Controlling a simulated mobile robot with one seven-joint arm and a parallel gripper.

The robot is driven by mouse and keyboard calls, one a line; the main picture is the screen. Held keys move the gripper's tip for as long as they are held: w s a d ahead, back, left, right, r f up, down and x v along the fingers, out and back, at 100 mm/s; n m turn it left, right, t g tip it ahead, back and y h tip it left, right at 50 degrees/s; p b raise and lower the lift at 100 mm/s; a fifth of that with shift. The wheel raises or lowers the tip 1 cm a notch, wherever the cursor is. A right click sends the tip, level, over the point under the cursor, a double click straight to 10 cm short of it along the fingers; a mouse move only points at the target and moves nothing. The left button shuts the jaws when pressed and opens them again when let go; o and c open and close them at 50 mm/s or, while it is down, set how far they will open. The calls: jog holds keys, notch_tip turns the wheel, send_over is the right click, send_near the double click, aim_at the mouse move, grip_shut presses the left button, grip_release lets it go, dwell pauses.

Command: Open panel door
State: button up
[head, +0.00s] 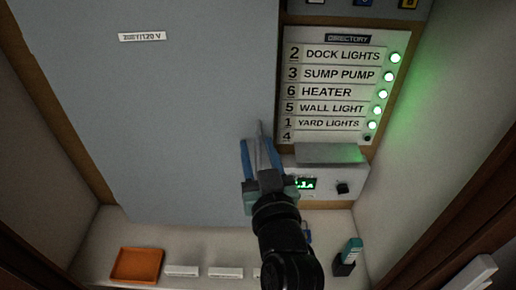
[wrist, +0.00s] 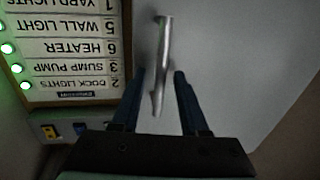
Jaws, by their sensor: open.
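The panel door (head: 190,110) is a large flat grey sheet with a small voltage label near its top left; it also fills the right of the wrist view (wrist: 240,60). I cannot tell whether it stands ajar. A silver bar handle (head: 261,130) is near the door's right edge; it also shows in the wrist view (wrist: 163,45). My gripper (head: 258,147) is open at the handle. In the wrist view its two dark blue fingers (wrist: 160,78) lie on either side of the handle's lower part, with gaps showing. Contact is not visible.
Right of the door is a directory board (head: 325,90) with several green lights. Below it is a small box with a green display (head: 306,184). An orange tray (head: 137,265) and white strips lie on the shelf below. A side wall (head: 440,130) bounds the right.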

grip_shut()
dwell(1.3)
